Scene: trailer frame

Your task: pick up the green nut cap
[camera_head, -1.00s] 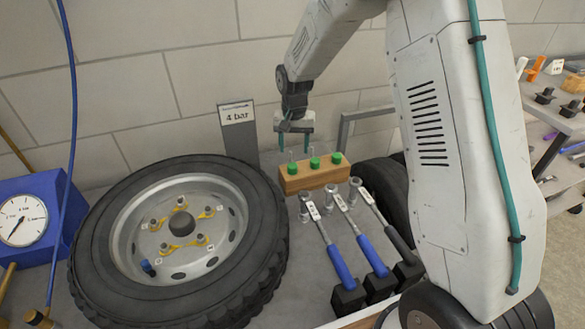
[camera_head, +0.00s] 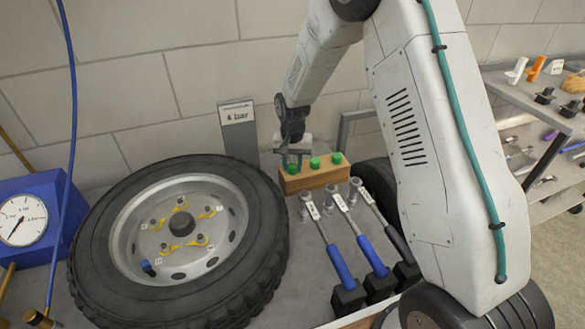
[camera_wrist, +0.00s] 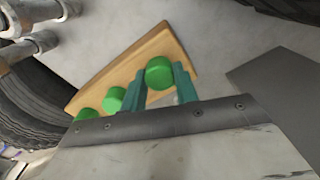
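Three green nut caps stand in a row on a wooden block in the head view: a left one (camera_head: 293,169), a middle one (camera_head: 315,162) and a right one (camera_head: 336,158). My gripper (camera_head: 292,158) points down over the left end of the block, at the left cap. In the wrist view my gripper's two teal fingers (camera_wrist: 163,76) are apart, with the nearest green cap (camera_wrist: 159,72) showing between their tips. I cannot tell whether they touch it.
The wooden block (camera_head: 313,181) rests on the grey bench. A tyred wheel (camera_head: 105,205) lies to its left. Several torque wrenches (camera_head: 340,262) lie in front, and a "4 bar" sign (camera_head: 238,130) stands behind. A dark tyre (camera_head: 380,180) is at its right.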

